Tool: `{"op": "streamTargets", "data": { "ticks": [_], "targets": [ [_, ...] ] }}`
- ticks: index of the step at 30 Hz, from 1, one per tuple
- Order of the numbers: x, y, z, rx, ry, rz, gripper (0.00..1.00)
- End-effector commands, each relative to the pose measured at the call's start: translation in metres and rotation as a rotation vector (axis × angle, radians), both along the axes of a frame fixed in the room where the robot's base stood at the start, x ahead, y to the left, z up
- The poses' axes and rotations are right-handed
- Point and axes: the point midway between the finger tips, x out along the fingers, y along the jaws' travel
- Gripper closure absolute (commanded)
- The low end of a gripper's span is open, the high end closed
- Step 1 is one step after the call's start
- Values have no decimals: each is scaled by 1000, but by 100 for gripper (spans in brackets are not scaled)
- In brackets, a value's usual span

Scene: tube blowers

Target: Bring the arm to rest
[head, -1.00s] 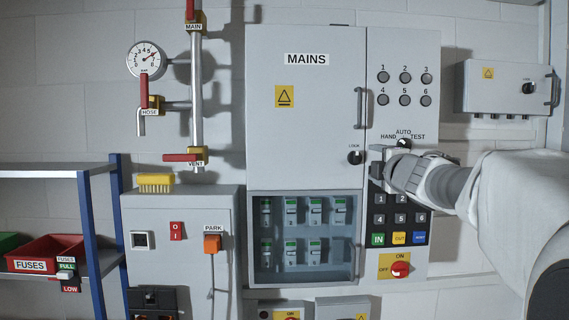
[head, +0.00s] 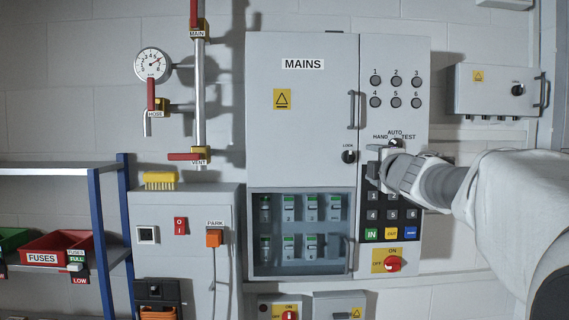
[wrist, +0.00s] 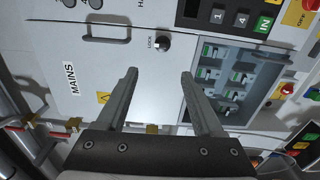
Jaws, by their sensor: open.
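My gripper (head: 373,168) is in front of the right part of the grey mains cabinet (head: 300,130), just below the HAND/AUTO/TEST selector (head: 396,144). My arm reaches in from the right and hides part of the keypad (head: 373,215). In the wrist view my gripper's two fingers (wrist: 158,92) are spread apart with nothing between them. Beyond them the mains cabinet door (wrist: 140,60) shows tilted, with the LOCK knob (wrist: 162,42) above the fingertips.
A fuse compartment (head: 300,274) is at the cabinet's lower part. Left stand a grey unit with a PARK plug (head: 213,239) and a blue shelf with a red FUSES bin (head: 50,246). Pipes with red valve handles (head: 183,157) run up the wall. A small grey box (head: 495,90) hangs at the right.

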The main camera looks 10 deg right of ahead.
Motion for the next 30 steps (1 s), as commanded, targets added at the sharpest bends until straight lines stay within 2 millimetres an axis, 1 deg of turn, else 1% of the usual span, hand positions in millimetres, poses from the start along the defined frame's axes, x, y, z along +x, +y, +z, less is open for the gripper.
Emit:
{"op": "streamTargets", "data": {
  "ticks": [13, 16, 17, 18, 20, 23, 24, 26, 27, 29, 30],
  "targets": [
    [-2, 1, 0, 14, 0, -6, 31],
    [-14, 5, -5, 97, 4, -43, 31],
    [-20, 6, -8, 140, 9, -62, 31],
    [-30, 9, -14, 211, 17, -92, 31],
    [-50, 15, -29, 341, 38, -149, 31],
    [-91, 30, -68, 588, 105, -254, 31],
    [-109, 38, -87, 685, 140, -297, 31],
    [-137, 53, -117, 827, 201, -359, 31],
    [-157, 64, -139, 918, 249, -401, 31],
    [-186, 81, -170, 1041, 324, -463, 31],
    [-206, 93, -190, 1114, 375, -502, 31]
  ]
}}
